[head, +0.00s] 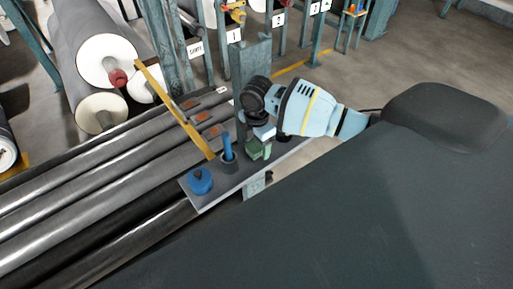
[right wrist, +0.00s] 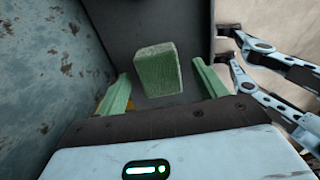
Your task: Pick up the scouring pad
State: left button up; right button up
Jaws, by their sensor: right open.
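The scouring pad is a green, rough-faced block (right wrist: 158,68) in the right wrist view, on a dark grey surface. My right gripper (right wrist: 161,80) is open, with one pale green finger to each side of the pad and a gap on both sides. The pad shows ahead of and between the fingers, and nothing is held. In the head view the right gripper (head: 259,146) points down over the right part of a small grey shelf. The green shapes under it run together, so pad and fingers are hard to tell apart there. My left gripper is not in view.
On the shelf (head: 205,194) stand a blue round item (head: 200,181) and a dark cup (head: 229,165) with a blue handle in it. A yellow bar (head: 175,108) slants down beside them. Long grey rolls (head: 90,185) lie left. A blue-grey post (head: 250,62) rises behind.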

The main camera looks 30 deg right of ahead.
jog(key=shift+f, duration=0.6)
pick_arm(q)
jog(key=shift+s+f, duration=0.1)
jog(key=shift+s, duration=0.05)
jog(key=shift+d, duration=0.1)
pick_arm(e)
jog(key=c, duration=1.1)
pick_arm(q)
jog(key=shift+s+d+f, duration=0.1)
pick_arm(e)
jog(key=shift+o, duration=0.2)
